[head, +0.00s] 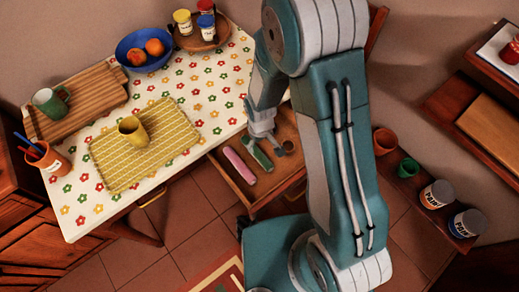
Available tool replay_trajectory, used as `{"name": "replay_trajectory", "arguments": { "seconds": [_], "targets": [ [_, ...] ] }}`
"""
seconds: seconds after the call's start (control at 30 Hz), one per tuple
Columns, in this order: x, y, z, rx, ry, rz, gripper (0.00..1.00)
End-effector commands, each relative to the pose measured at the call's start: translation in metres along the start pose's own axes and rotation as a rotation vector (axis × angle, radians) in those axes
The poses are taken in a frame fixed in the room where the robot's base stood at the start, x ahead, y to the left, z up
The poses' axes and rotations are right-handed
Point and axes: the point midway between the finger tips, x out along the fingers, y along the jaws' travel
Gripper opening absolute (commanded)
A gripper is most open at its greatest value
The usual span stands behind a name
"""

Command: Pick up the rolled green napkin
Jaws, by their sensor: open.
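The rolled green napkin (259,156) lies in the open wooden drawer (228,180). A rolled pink napkin (239,165) lies to its left, apart from it. My gripper (263,146) is open and reaches down from above at the far end of the green napkin. The fingertips are small in this view and partly overlap the napkin's upper part. I cannot tell whether they touch it or stand around it.
A small brown round thing (288,147) sits right of the napkin in the drawer. The flowered tablecloth (205,85) bears a blue bowl (130,45), a yellow mug (133,131) on a mat and a cutting board (75,115). Paint cans (436,195) stand on a low shelf at right.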

Motion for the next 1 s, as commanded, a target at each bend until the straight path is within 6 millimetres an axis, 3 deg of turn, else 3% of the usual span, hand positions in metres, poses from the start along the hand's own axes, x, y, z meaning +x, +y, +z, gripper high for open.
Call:
{"name": "replay_trajectory", "arguments": {
  "seconds": [0.2,0.47,0.73,1.0],
  "targets": [
    [0.034,0.001,0.001,0.001,-0.004,-0.002,0.86],
    [0.052,0.002,0.001,0.002,-0.001,-0.002,0.86],
    [0.089,0.004,0.001,0.001,-0.004,-0.002,0.86],
    [0.101,0.005,0.000,0.002,0.001,-0.001,0.86]
  ]
}}
